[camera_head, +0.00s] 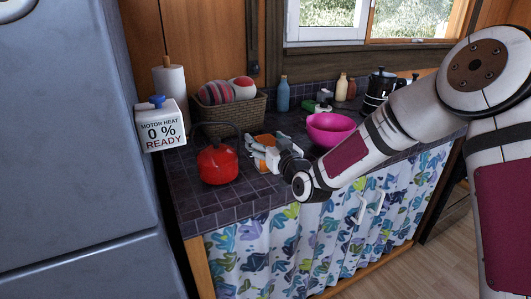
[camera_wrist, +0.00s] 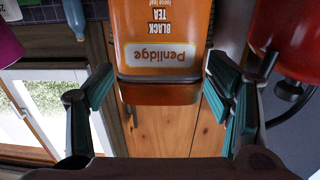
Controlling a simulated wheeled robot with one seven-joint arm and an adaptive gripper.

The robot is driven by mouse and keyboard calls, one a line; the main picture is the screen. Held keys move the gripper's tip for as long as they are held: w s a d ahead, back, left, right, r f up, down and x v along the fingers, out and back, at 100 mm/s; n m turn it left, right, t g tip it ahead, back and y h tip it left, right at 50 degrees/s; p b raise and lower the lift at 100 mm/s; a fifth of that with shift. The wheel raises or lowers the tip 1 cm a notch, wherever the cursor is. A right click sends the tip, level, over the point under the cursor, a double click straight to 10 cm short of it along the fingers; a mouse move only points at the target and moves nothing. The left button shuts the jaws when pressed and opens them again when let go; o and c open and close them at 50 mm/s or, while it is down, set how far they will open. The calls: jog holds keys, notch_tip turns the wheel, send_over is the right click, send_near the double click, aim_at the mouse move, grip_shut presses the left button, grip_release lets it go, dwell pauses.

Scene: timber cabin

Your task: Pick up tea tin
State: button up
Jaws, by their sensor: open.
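The tea tin (camera_wrist: 162,30) is orange, with a label reading "Penlidge" and "Black Tea" that appears upside down in the wrist view. It fills the upper middle of that view, ahead of my gripper and in line with the gap between its fingers. My gripper (camera_wrist: 158,80) is open, with one teal-padded finger toward each side of the tin. I see no clear contact. In the head view my gripper (camera_head: 262,152) is low over the tiled counter, and a bit of the orange tin (camera_head: 265,139) shows behind it, mostly hidden.
A red kettle (camera_head: 217,164) stands close on the left, and a pink bowl (camera_head: 329,129) on the right. Behind are a basket (camera_head: 232,117), a blue bottle (camera_head: 283,94) and a moka pot (camera_head: 379,86). The counter (camera_head: 205,205) is clear at the front left.

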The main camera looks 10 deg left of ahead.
jog(key=shift+w+a, duration=0.1)
jog(key=c, duration=1.4)
jog(key=shift+r, duration=0.1)
jog(key=shift+c, duration=0.2)
